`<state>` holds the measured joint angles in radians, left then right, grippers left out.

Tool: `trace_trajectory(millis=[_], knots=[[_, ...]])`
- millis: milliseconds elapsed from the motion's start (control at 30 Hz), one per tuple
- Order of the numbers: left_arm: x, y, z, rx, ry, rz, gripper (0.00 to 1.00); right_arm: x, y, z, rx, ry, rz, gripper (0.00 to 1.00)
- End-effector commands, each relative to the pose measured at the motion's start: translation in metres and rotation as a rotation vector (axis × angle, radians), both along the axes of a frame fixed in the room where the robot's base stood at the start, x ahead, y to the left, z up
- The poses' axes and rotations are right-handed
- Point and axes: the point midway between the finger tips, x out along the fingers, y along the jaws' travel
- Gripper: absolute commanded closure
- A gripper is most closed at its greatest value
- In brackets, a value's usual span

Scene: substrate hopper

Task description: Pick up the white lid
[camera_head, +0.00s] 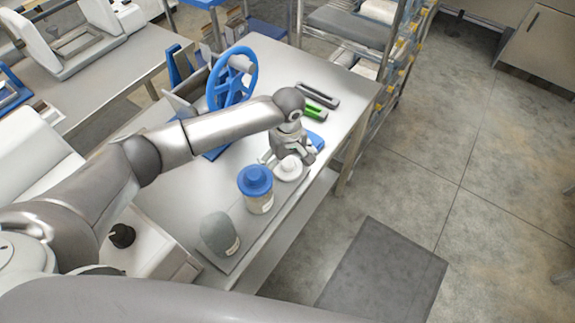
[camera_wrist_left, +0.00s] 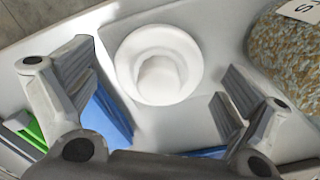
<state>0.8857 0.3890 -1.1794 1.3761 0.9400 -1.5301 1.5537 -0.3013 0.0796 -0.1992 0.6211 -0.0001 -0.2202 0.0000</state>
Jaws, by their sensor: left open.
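The white lid (camera_head: 288,171) is round with a raised knob in its middle. It lies on the light tray surface near the table's right edge, and shows whole in the left wrist view (camera_wrist_left: 132,62). My left gripper (camera_head: 287,157) is just behind and above the lid in the head view. In the left wrist view the gripper (camera_wrist_left: 165,85) is open, with one finger on each side of the lid and nothing between them that I can see held. My right gripper is not in view.
A jar with a blue lid (camera_head: 256,181) stands close to the white lid. A grey rounded container (camera_head: 220,234) stands nearer. A blue handwheel (camera_head: 232,78), a green-marked tool (camera_head: 316,110) and a dark tool (camera_head: 318,94) are behind. Open floor (camera_head: 425,165) lies right.

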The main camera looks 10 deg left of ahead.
Motion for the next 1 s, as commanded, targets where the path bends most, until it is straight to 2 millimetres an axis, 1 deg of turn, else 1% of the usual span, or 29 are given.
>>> trace_trajectory(millis=[167, 200, 400, 500, 833, 933, 1000], knots=[[0.0, 0.0, -0.001, -0.001, -0.001, 0.0, 0.03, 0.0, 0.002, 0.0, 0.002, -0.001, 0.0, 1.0], [0.0, 0.0, -0.001, -0.001, -0.001, 0.0, 0.04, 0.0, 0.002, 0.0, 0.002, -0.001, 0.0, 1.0], [0.0, 0.0, -0.001, 0.0, 0.0, 0.0, 0.3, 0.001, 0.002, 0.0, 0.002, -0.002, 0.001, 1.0], [0.0, 0.0, -0.001, 0.0, 0.0, 0.0, 0.41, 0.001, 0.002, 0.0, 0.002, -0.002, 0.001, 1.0], [0.0, 0.0, 0.002, -0.001, -0.001, 0.0, 0.41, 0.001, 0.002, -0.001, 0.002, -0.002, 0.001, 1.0], [0.001, -0.001, 0.011, -0.003, -0.003, 0.0, 0.41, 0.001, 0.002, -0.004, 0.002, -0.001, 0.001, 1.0], [0.001, -0.001, 0.023, -0.002, -0.003, -0.001, 0.41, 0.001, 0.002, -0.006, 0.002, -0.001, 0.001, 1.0]])
